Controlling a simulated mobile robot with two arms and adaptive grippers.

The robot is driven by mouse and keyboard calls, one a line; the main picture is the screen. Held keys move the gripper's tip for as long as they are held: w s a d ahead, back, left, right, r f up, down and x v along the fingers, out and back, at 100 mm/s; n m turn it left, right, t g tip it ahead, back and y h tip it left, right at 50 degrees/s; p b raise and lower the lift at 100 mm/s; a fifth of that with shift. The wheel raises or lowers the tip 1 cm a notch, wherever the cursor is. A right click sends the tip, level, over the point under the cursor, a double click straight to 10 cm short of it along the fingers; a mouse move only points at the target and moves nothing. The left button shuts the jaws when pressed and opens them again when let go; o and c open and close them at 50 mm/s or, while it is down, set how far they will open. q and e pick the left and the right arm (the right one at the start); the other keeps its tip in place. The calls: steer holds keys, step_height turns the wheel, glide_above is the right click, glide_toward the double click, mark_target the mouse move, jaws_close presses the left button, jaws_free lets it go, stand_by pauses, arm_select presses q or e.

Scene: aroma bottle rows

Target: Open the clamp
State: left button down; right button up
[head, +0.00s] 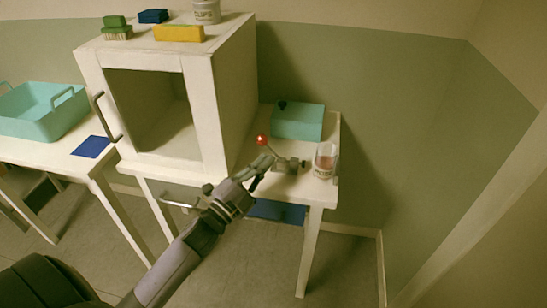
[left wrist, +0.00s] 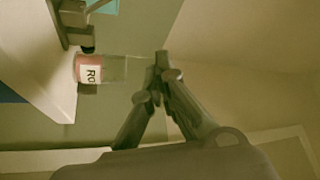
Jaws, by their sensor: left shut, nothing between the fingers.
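The clamp (head: 289,165) is a small grey metal device on the white table, with a red ball knob (head: 262,140) raised at its left. I cannot tell whether its jaw is open. In the left wrist view part of a dark grey fixture, probably the clamp (left wrist: 72,28), shows at the upper left. My left gripper (head: 266,163) is just left of the clamp and below the red knob; whether it touches is unclear. Its fingertips (left wrist: 161,60) are together and empty. My right gripper is not in view.
A clear bottle with pink contents (head: 326,160) stands right of the clamp; its label shows in the left wrist view (left wrist: 90,73). A teal box (head: 298,122) stands behind. A white open-fronted cabinet (head: 233,95) rises at left. A teal basket (head: 40,110) is farther left.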

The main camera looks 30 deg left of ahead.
arm_select(q)
steer(key=v, duration=0.5)
steer(key=shift+s+b, duration=0.35)
steer(key=shift+s, duration=0.1)
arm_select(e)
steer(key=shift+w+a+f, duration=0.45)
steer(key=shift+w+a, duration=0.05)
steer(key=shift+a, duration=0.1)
